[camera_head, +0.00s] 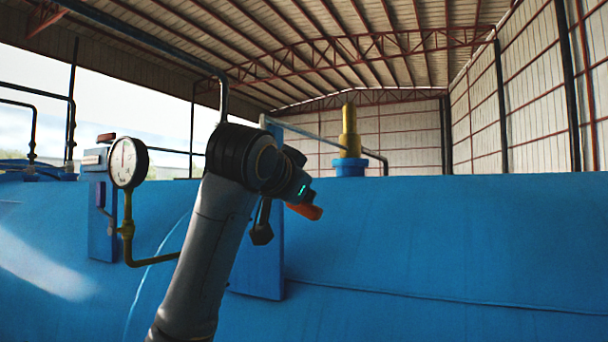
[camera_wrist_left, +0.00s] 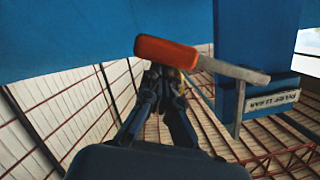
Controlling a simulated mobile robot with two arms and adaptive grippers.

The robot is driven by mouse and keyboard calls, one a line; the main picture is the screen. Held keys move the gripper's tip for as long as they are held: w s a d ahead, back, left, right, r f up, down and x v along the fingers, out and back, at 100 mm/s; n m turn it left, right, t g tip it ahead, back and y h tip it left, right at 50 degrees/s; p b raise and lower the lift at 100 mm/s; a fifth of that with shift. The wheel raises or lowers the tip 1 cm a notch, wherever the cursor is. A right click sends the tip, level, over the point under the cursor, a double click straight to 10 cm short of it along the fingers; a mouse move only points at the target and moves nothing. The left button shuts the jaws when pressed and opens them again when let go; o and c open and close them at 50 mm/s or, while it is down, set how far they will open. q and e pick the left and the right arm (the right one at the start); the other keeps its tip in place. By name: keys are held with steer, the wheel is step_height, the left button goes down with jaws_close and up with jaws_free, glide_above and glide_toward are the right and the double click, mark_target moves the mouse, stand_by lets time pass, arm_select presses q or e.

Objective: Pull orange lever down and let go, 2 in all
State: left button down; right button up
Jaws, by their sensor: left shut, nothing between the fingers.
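The orange lever (camera_head: 308,211) shows just below my left gripper (camera_head: 299,184) in the head view, partly hidden by it. In the left wrist view, which is upside down, the orange grip of the lever (camera_wrist_left: 166,53) crosses the upper middle, and its bare metal bar runs right. My left gripper (camera_wrist_left: 165,74) is shut and empty. Its fingertips lie close to the grip, on the ceiling side; I cannot tell whether they touch. The wrist hides part of the lever's mount in the head view. My right gripper is not in view.
A blue tank (camera_head: 450,250) fills the lower scene. A round gauge (camera_head: 128,163) on a yellow pipe stands left of my arm. A yellow valve (camera_head: 349,133) rises on top of the tank. A labelled blue box (camera_wrist_left: 270,101) sits beside the lever's metal bar.

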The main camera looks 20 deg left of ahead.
arm_select(q)
steer(key=f, duration=0.1)
steer(key=f+m+b, duration=0.1)
steer(key=shift+a+f+m+y, duration=0.3)
steer(key=shift+a+f, duration=0.1)
steer(key=shift+w+a+f+b, duration=0.15)
steer(key=shift+a+f+b, duration=0.1)
steer(key=shift+f+b, duration=0.4)
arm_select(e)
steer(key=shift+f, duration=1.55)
arm_select(q)
steer(key=shift+r, duration=0.1)
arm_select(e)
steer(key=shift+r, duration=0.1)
